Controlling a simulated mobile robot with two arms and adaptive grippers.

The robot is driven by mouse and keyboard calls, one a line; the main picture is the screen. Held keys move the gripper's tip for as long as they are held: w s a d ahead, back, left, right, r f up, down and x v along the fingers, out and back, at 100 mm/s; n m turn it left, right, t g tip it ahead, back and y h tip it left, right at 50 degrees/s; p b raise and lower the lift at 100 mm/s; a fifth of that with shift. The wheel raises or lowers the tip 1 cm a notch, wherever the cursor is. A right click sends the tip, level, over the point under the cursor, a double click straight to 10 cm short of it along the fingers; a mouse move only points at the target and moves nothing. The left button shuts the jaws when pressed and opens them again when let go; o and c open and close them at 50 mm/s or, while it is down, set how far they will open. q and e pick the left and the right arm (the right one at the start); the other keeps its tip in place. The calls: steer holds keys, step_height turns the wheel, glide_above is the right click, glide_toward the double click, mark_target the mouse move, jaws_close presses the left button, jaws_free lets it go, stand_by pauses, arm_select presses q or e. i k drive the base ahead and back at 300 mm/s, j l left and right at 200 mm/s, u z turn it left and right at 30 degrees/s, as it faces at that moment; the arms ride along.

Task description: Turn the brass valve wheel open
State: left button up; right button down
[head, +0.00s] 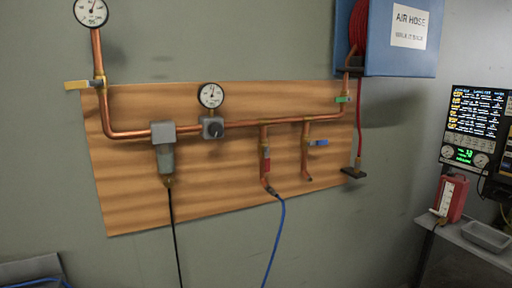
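No round brass wheel can be made out in the head view. A copper pipe (236,124) runs along a wooden board (215,180) on the wall. On its left riser is a brass-coloured valve with a yellow lever (77,85), held sideways. A green-handled valve (343,99) is at the right end. Two drops below the pipe carry a red handle (267,165) and a blue handle (318,143). A grey regulator with a dark knob (214,130) is under a white gauge (211,95). Neither of my grippers is in view.
A blue air hose box (389,40) with a red hose reel hangs at upper right. A grey filter (165,150) and dark and blue hoses (275,240) hang below the pipe. At right are a screen (474,125), a red bottle (451,198) and a shelf tray (486,236).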

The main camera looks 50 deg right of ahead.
mark_target(169, 182)
steer(key=z, duration=1.6)
